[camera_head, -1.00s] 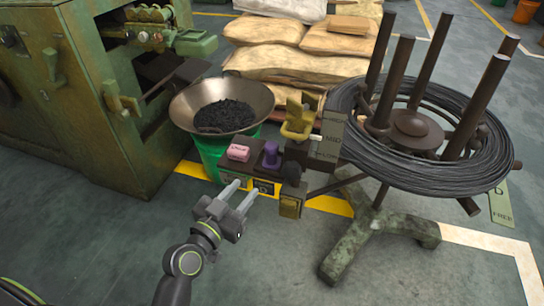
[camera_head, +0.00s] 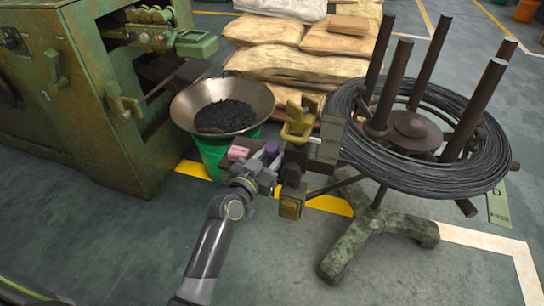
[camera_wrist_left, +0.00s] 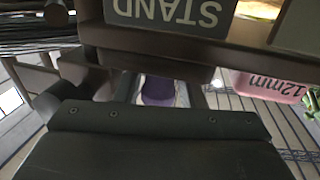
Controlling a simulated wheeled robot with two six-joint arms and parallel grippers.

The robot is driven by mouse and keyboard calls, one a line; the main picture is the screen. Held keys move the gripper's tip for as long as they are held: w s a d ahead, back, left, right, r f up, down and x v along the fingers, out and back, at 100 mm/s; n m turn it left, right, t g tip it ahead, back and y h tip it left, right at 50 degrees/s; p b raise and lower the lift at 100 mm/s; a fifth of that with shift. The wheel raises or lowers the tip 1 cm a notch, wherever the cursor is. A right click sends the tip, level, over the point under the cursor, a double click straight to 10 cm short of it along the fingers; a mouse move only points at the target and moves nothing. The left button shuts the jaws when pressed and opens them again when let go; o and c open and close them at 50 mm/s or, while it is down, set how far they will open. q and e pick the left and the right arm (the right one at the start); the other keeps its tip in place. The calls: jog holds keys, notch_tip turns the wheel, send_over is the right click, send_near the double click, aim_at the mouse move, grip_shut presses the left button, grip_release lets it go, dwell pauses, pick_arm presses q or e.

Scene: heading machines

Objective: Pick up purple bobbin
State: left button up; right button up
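The purple bobbin (camera_head: 271,148) stands on the small dark shelf of the wire stand, partly hidden by my left gripper. My left gripper (camera_head: 264,156) reaches the shelf from the front, with its fingers on either side of the bobbin. In the left wrist view the bobbin (camera_wrist_left: 158,91) shows between the two spread fingers (camera_wrist_left: 160,88), with a narrow gap on each side. The fingers look open and do not visibly press on it. My right gripper is not in view.
A pink block (camera_head: 238,153) sits just left of the bobbin; the left wrist view shows it marked "12mm" (camera_wrist_left: 270,86). A metal bowl of dark pieces (camera_head: 222,107) is behind left. A yellow clamp (camera_head: 298,123) and the wire coil (camera_head: 430,177) are to the right.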

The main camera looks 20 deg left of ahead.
pick_arm(q)
jog(key=shift+w+d, duration=0.1)
jog(key=shift+w, duration=0.4)
jog(key=c, duration=0.7)
jog(key=shift+c, duration=0.4)
jog(key=shift+r, duration=0.1)
